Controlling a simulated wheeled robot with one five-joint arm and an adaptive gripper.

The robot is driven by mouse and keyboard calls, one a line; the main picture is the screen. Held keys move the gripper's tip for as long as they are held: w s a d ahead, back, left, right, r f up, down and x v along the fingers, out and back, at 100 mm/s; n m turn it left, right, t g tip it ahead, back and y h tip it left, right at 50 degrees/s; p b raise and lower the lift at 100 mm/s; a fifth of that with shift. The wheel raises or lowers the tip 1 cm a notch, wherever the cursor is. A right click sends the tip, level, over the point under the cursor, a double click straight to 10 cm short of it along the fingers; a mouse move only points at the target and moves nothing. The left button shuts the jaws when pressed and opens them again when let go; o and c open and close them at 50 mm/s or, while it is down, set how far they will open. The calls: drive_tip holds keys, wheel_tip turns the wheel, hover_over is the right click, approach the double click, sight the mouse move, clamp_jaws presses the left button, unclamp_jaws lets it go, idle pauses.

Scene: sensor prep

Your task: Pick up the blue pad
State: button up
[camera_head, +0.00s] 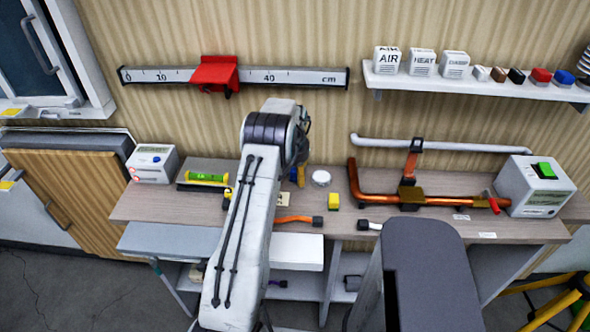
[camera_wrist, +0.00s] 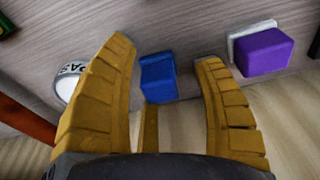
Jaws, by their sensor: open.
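The blue pad (camera_wrist: 158,78) shows in the wrist view as a small blue block at the back of the bench, near the wall. It appears between the two yellow fingers of my gripper (camera_wrist: 167,52), with a visible gap on both sides. My gripper is open and holds nothing. In the head view my arm hides most of this spot. Only a small blue patch (camera_head: 293,174) shows beside a yellow finger, right of my wrist. I cannot tell exactly how far the fingertips are from the pad.
A purple block (camera_wrist: 264,52) on a white plate lies right of the pad in the wrist view.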

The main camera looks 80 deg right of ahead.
sight(295, 169)
drive_tip(key=shift+f, duration=0.15)
clamp_jaws()
idle(0.7)
wheel_tip(295, 169, up, 8)
drive_tip(key=b, duration=0.4)
drive_tip(key=shift+b, duration=0.4)
drive_tip(key=shift+r, duration=1.05)
